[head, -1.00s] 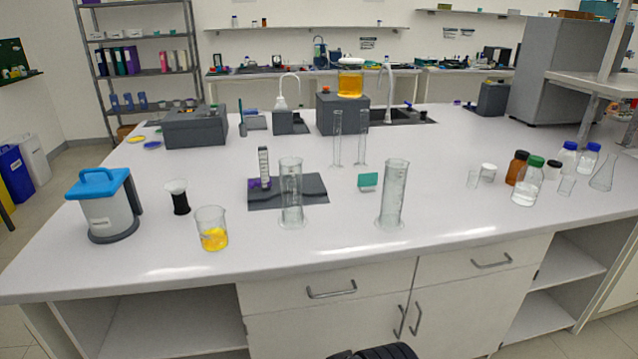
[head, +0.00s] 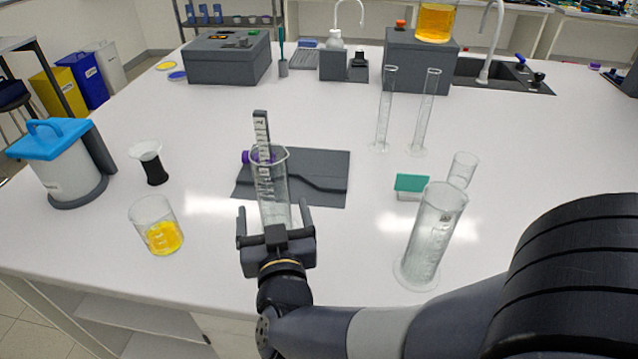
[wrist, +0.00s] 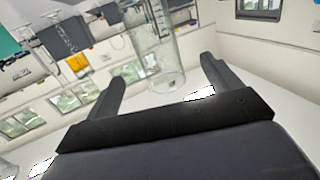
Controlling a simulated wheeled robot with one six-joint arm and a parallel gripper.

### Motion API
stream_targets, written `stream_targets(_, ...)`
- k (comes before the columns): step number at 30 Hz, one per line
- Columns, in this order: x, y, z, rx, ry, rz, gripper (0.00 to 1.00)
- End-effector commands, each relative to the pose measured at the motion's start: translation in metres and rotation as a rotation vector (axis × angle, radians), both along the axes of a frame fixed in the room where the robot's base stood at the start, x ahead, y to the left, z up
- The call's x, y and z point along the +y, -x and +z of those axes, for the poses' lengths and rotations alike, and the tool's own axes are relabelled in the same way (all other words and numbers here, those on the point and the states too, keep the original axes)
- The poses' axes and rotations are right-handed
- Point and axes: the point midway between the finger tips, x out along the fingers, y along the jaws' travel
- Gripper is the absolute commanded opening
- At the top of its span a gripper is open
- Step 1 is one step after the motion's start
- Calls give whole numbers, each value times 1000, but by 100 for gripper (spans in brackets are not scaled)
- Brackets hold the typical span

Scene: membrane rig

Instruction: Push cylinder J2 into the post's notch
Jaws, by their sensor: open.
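A tall clear glass cylinder (head: 273,190) stands upright at the front of a dark grey mat; no J2 label is readable on it. A slim upright post (head: 262,130) with pale scale markings stands just behind it, with a purple part (head: 246,157) at its left. The cylinder overlaps the post's lower part, and I cannot make out a notch or whether they touch. My gripper (head: 274,213) is open, low at the cylinder's near side, one finger at each side. In the wrist view the cylinder (wrist: 158,55) shows between and beyond the fingertips; contact is unclear.
Thin cylinders (head: 385,110) stand behind. The mat (head: 325,165) is otherwise mostly clear.

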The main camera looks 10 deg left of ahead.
Motion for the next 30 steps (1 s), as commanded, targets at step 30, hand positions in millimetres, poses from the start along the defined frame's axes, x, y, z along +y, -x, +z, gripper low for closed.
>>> stream_targets(30,47,-95,1,-23,-2,-11,85)
